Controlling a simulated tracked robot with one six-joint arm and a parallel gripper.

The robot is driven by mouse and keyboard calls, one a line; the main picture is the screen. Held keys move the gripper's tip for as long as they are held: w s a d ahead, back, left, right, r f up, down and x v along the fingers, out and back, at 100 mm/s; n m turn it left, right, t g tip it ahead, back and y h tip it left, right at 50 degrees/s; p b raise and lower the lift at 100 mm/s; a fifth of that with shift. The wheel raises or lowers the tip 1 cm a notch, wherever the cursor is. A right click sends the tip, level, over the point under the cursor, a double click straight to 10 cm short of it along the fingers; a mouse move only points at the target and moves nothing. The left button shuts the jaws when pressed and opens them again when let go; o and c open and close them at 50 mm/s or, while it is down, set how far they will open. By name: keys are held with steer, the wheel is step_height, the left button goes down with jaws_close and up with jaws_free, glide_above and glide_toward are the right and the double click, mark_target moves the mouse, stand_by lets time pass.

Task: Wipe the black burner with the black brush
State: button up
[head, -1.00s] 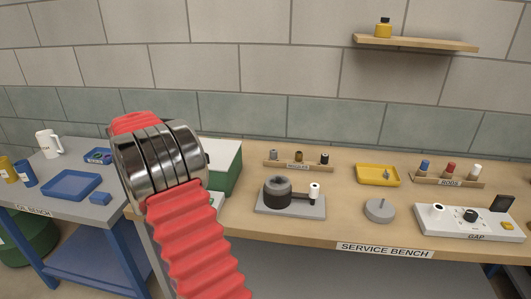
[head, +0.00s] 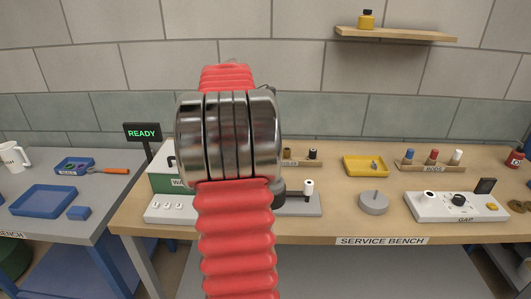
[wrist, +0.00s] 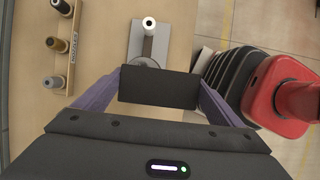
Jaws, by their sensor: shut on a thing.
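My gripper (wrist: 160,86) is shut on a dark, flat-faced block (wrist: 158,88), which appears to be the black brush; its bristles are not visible. The black burner (head: 280,193) stands on a grey plate (head: 303,208) on the service bench, mostly hidden behind my arm in the head view. The plate also carries a white-topped post (head: 308,188). In the wrist view the post (wrist: 149,23) and plate lie beyond the held block, which hides the burner. I cannot tell whether block and burner touch. The head view hides my gripper behind my arm.
A nozzle rack (wrist: 62,48), yellow tray (head: 367,166), grey disc (head: 373,202), rod rack (head: 433,167) and GAP device (head: 457,206) share the bench. A green-sided box (head: 165,182) and READY sign (head: 143,133) stand left. Bare wood lies along the front edge.

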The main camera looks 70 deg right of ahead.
steer(key=shift+s+d+r, duration=0.2)
steer(key=shift+s, duration=0.25)
steer(key=shift+s+d+r, duration=0.15)
steer(key=shift+s, duration=0.3)
steer(key=shift+f, duration=0.1)
